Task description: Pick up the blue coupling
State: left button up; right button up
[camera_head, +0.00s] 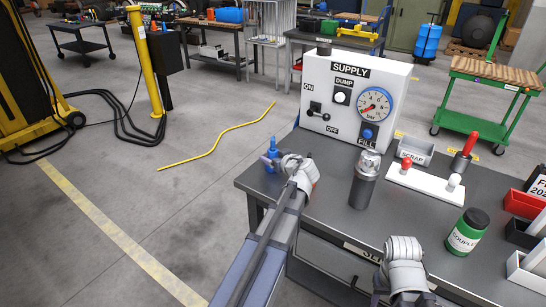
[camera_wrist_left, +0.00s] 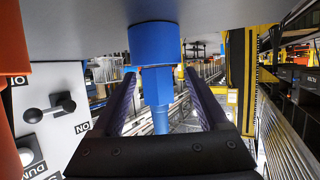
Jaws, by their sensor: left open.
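The blue coupling (camera_head: 271,153) stands upright at the left edge of the dark workbench (camera_head: 330,195). In the left wrist view, which is upside down, the coupling (camera_wrist_left: 155,70) has a wide round base and a narrower stem. My left gripper (camera_head: 279,161) is at the coupling. In the wrist view its two open fingers (camera_wrist_left: 155,105) lie on either side of the stem.
A white supply panel (camera_head: 357,95) with a gauge stands behind the coupling.

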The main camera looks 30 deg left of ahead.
aim_at(269, 153)
pick_arm(q)
jog(key=b+x, duration=0.1)
jog(key=x, duration=0.3)
jog(key=shift+w+r, duration=0.1)
jog(key=shift+w, duration=0.05)
grip_shut()
dwell(0.4)
